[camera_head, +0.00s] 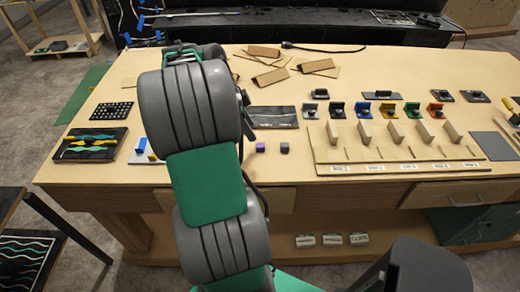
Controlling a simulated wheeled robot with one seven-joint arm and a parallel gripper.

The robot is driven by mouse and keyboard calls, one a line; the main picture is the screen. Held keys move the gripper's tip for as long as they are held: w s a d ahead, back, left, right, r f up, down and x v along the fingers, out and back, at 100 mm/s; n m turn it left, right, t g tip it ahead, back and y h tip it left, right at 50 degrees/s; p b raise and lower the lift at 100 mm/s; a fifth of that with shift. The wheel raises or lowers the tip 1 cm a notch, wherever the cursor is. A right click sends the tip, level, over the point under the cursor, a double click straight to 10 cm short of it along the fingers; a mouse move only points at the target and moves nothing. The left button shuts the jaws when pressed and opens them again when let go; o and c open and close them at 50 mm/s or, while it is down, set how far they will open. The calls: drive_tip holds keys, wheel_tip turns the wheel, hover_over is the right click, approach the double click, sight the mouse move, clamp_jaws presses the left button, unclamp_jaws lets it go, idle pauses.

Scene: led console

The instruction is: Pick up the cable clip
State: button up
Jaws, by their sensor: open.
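I cannot pick out the cable clip for certain. A purple cube (260,147) and a grey cube (284,147) sit on the table just right of my arm. Another small blue piece (141,146) lies left of my arm. My arm rises through the left middle of the view and hides part of the table; my gripper is not visible behind it.
The wooden table (330,215) has a slotted rack (400,170) with upright wooden dividers at right. A black tray with coloured wavy strips (90,144) and a perforated black plate (111,111) lie at left. Brown folded pieces (270,77) lie at the back.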

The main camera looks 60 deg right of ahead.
sight(262, 145)
drive_tip(key=shift+m, duration=0.4)
drive_tip(key=p+x, duration=0.1)
drive_tip(key=x, duration=0.7)
drive_tip(key=shift+s+d+f+p, duration=0.1)
drive_tip(key=shift+s+d+p, duration=0.15)
drive_tip(key=shift+d+p, duration=0.1)
drive_tip(key=shift+c, duration=0.6)
clamp_jaws()
